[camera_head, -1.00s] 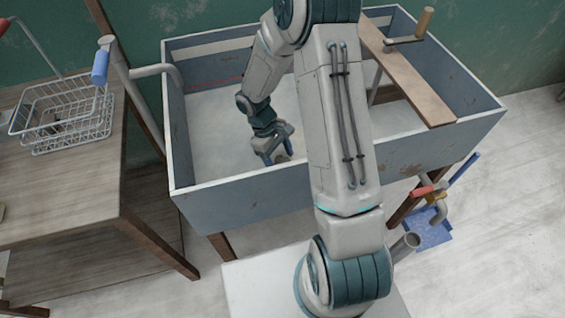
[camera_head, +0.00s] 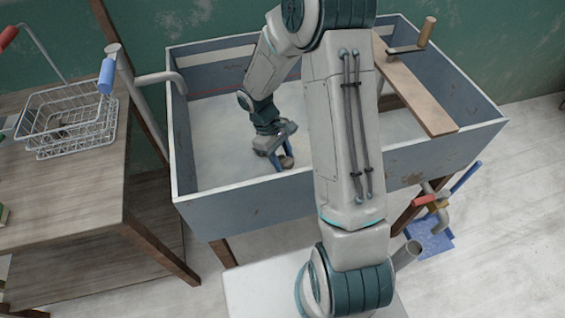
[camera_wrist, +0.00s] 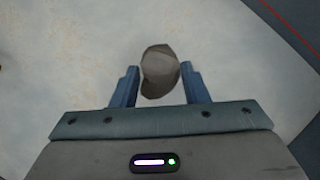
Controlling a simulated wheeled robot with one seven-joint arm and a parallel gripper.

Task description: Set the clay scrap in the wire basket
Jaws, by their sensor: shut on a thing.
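The clay scrap is a grey-brown lump that shows in the wrist view (camera_wrist: 160,73) between the two blue fingers. In the head view the scrap (camera_head: 286,162) is a small brownish patch at the fingertips. My gripper (camera_head: 281,160) is inside the blue-grey trough, low over its pale floor, and is shut on the scrap; its fingers also show in the wrist view (camera_wrist: 158,84). I cannot tell whether the scrap touches the floor. The wire basket (camera_head: 68,122) stands on the wooden table at the left, with a blue-gripped handle. Some dark bits lie in it.
The trough's walls (camera_head: 250,208) stand between my gripper and the wooden table (camera_head: 75,185). A pipe (camera_head: 150,80) bends over the trough's left wall. A plank (camera_head: 420,95) with a crank crosses its right side. A green item (camera_head: 3,214) lies at the table's left edge.

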